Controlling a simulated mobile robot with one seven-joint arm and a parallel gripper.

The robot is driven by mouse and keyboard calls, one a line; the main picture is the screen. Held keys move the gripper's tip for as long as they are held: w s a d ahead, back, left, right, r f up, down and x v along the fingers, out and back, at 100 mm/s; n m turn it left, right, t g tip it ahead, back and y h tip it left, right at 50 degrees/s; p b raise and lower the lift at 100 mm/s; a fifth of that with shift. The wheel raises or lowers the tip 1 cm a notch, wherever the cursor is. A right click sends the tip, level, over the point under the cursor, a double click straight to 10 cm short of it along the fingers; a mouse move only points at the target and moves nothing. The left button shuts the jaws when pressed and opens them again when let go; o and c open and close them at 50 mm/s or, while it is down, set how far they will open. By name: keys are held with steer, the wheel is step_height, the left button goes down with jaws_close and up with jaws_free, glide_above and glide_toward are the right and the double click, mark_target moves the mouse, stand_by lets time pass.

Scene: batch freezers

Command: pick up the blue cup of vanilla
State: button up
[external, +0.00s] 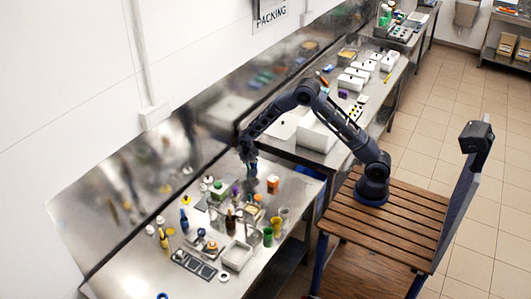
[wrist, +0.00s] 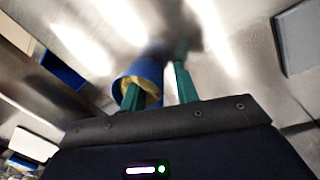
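In the wrist view a blue cup (wrist: 154,71) with cream-yellow contents shows just ahead of my gripper (wrist: 158,88), its open top facing the camera. The left green finger crosses the cup's mouth, in it or in front of it; I cannot tell which. The right finger stands to the right of the cup's wall with a small gap. The fingers are apart, so my gripper is open around the cup's right wall. In the external view my gripper (external: 251,168) points down at the back of the metal counter, and the cup cannot be made out there.
The counter (external: 140,268) carries bottles (external: 164,238), an orange-white tub (external: 273,182), a green cup (external: 268,236) and a white tray (external: 237,255). The crowded items lie in front of and left of my gripper. A metal wall stands close behind. White containers (external: 317,132) stand on the counter beyond.

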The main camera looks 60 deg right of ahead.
jaws_close()
steer(key=shift+r, duration=0.1)
